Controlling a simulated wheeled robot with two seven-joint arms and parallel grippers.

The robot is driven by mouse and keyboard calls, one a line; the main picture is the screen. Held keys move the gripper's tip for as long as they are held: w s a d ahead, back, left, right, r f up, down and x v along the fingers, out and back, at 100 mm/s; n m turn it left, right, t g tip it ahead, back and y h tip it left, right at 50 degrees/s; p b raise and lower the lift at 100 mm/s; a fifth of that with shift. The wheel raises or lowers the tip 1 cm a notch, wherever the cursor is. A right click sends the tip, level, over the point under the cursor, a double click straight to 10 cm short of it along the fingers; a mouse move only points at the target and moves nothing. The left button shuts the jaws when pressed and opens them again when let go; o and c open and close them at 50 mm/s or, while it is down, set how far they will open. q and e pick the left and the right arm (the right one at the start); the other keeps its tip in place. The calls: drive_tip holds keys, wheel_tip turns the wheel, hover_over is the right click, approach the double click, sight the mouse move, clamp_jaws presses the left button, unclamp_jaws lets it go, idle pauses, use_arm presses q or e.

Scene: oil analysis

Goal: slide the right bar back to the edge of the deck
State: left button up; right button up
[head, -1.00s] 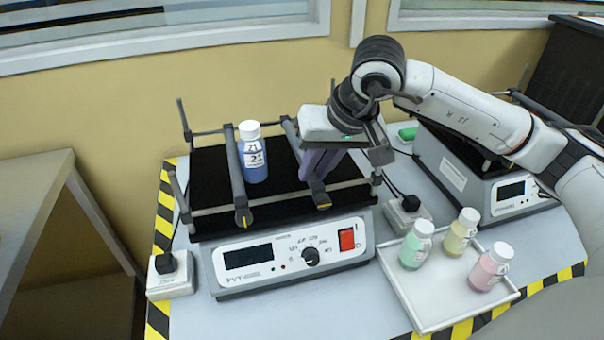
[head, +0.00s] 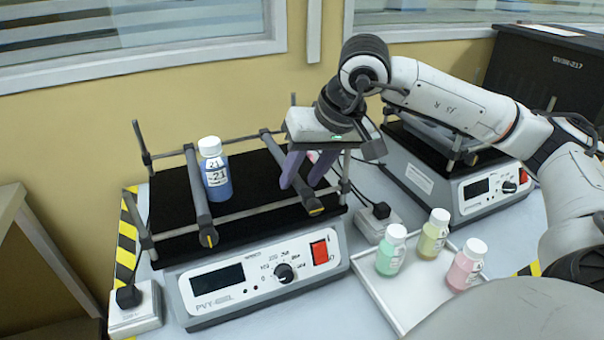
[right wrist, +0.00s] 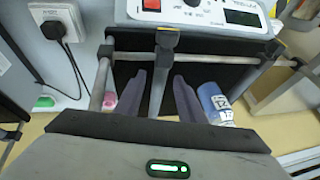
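The shaker's black deck (head: 250,180) carries two grey bars running front to back. The right bar (head: 299,190) stands right of the deck's middle, with a gap to the deck's right edge. The left bar (head: 197,185) is beside the blue bottle (head: 217,180), which stands upright between the bars. My right gripper (head: 303,182) points down over the right bar, its purple fingers apart. In the right wrist view the right bar (right wrist: 161,75) runs between the open fingers (right wrist: 160,98), with a gap on each side. My left gripper is out of view.
A white tray (head: 389,305) with green, yellow and pink bottles sits right of the shaker. A second shaker (head: 440,185) stands behind it. A power socket (head: 377,222) and cables lie between. Upright posts and rails edge the deck.

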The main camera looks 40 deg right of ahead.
drive_tip(key=p+v, duration=0.1)
drive_tip(key=v, duration=0.9)
drive_tip(key=shift+s+a, duration=0.1)
